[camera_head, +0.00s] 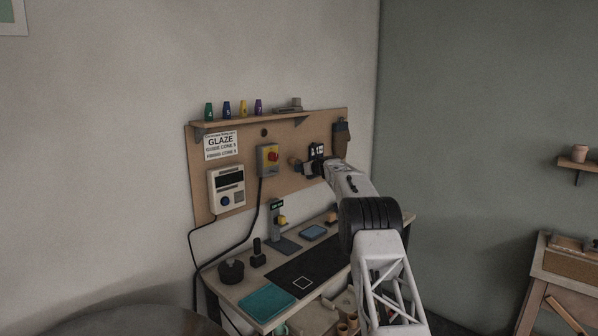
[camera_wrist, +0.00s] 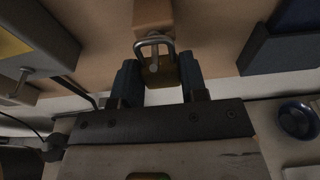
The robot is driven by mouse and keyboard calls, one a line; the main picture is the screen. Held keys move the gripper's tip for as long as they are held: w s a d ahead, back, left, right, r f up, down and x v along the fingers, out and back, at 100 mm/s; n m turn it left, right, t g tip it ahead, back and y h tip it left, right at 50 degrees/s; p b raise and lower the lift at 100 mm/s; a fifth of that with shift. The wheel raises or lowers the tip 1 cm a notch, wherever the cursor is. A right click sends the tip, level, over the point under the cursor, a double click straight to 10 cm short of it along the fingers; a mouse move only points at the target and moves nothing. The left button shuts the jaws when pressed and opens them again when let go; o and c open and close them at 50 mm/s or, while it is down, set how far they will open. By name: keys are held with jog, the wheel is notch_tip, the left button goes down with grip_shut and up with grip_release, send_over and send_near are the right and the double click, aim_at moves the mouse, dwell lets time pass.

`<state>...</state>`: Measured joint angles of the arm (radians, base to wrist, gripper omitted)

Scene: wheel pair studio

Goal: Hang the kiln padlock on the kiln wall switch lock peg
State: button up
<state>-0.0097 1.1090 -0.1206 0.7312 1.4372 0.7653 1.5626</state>
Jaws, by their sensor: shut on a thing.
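The kiln padlock has a brass body (camera_wrist: 162,74) and a steel shackle and shows in the wrist view. My gripper (camera_wrist: 159,78) is shut on its body between two dark blue fingers. The shackle arches around a metal pin (camera_wrist: 153,62) at the wooden block (camera_wrist: 153,14) on the board; whether they touch I cannot tell. The kiln wall switch (camera_head: 268,159), grey and yellow with a red knob, is on the board left of my gripper (camera_head: 316,153). In the wrist view the switch (camera_wrist: 38,38) is at upper left, with its bare metal lock peg (camera_wrist: 17,86) sticking out.
The brown board (camera_head: 225,154) carries a GLAZE sign (camera_head: 221,144), a controller (camera_head: 227,190) and a shelf (camera_head: 255,121) with small coloured cones. A dark holder (camera_wrist: 283,50) is right of my gripper in the wrist view. The bench (camera_head: 238,290) below holds several items.

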jog(key=shift+r, duration=0.4)
dwell(0.3)
jog(key=shift+f+v, duration=0.15)
jog(key=shift+v, duration=0.65)
jog(key=shift+f+v, duration=0.15)
jog(key=shift+v, duration=0.65)
dwell(0.4)
jog(key=shift+v, duration=1)
jog(key=shift+f, duration=0.25)
jog(key=o, duration=0.4)
jog(key=c, duration=0.3)
jog(key=shift+s, duration=0.1)
